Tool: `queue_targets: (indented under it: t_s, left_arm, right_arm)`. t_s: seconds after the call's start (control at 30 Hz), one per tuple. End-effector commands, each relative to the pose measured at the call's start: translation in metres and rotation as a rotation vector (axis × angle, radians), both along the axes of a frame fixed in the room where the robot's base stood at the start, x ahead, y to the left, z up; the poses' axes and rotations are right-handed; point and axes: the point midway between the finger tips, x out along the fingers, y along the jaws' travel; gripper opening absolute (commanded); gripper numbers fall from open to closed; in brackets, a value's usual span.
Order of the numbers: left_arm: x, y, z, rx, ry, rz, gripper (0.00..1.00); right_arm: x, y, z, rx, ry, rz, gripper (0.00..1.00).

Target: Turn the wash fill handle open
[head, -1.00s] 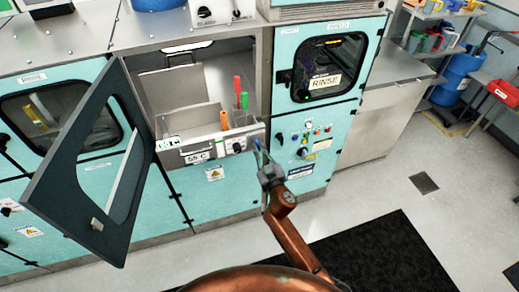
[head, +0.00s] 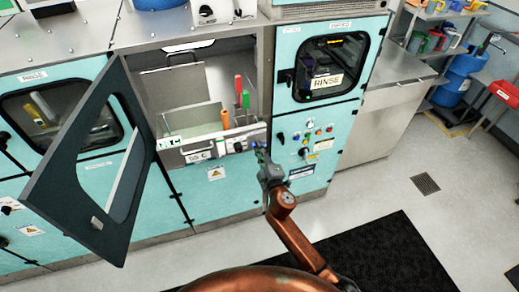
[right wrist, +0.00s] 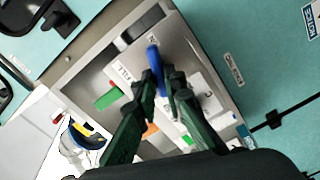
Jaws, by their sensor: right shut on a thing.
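The blue fill handle (right wrist: 153,60) is a slim lever on the sloped metal control panel, beside a "FILL" label (right wrist: 125,74) in the right wrist view. My right gripper (right wrist: 160,84) has its dark green fingers on either side of the handle and is shut on it. In the head view my right gripper (head: 262,156) is at the right end of the front panel (head: 198,155) of the open wash bay, and it hides most of the handle. My left gripper is not in view.
The bay's dark-framed door (head: 62,160) stands open on the left. Orange (head: 225,119), red and green handles stand up at the bay's right side. The rinse unit (head: 325,80) is shut on the right. Floor around the black mat (head: 390,260) is clear.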

Motion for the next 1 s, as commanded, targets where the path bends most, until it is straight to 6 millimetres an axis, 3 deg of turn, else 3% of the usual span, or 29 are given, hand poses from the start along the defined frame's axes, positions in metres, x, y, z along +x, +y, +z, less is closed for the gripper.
queue_targets:
  t_s: [0.5, 1.0]
  left_arm:
    - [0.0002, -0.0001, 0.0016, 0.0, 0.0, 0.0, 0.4]
    - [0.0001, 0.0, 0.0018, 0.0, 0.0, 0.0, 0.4]
  right_arm:
    - [-0.0001, 0.0002, -0.0032, -0.318, -0.101, 0.0, 0.0]
    - [-0.0003, 0.0003, -0.004, -0.376, -0.12, 0.0, 0.0]
